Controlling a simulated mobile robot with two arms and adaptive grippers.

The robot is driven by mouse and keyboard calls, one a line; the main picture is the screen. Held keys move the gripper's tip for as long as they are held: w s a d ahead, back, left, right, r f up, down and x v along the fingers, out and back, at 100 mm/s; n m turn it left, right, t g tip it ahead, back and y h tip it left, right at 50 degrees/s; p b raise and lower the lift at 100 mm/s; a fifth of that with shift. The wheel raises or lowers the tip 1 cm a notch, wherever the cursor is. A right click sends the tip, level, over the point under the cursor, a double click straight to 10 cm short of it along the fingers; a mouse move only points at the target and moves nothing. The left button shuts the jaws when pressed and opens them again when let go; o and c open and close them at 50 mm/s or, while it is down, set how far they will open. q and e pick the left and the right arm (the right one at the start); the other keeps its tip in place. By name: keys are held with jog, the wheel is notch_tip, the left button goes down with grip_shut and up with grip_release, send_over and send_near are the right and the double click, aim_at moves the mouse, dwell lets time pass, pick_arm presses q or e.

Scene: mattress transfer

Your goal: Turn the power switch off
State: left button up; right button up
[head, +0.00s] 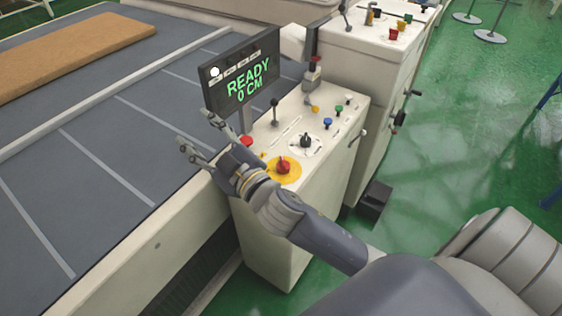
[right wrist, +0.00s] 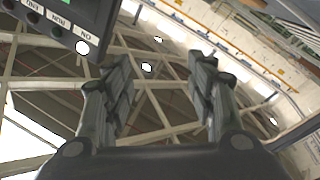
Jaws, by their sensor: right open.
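A white control console (head: 270,235) stands at the middle of the head view. On its top is a black rotary knob (head: 306,141) on a white round plate; its label is too small to read, so I cannot tell whether it is the power switch. A red mushroom button (head: 283,167) sits on a yellow disc in front of it. My right gripper (head: 196,130) is open and empty, left of the console top and in front of the display. In the right wrist view its fingers (right wrist: 160,70) are spread with nothing between them. My left gripper is not in view.
A display (head: 243,78) reads "READY 0 CM"; its corner shows in the right wrist view (right wrist: 75,20). A black lever (head: 274,108), a red button (head: 246,141) and small coloured buttons crowd the console. A grey conveyor (head: 100,140) carries a brown mattress (head: 75,52).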

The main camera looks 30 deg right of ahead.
jog(key=a+r+n+y, duration=0.6)
jog(key=r+n+y, duration=0.1)
jog(key=s+a+n+g+y, duration=0.4)
jog(key=a+n+g+y, duration=0.45)
jog(key=n, duration=0.35)
jog(key=n+g+h, duration=0.4)
jog(key=g+h, duration=0.7)
jog(key=h, duration=0.9)
send_over(283, 161)
notch_tip(283, 161, down, 13)
jog(key=shift+y, duration=0.25)
notch_tip(283, 161, down, 9)
jog(key=p, duration=0.2)
jog(key=shift+s+f+p, duration=0.1)
jog(key=shift+p, duration=0.2)
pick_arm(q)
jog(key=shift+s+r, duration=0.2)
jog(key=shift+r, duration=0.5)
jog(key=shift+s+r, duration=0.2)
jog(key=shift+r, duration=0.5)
pick_arm(e)
jog(key=shift+f, duration=0.65)
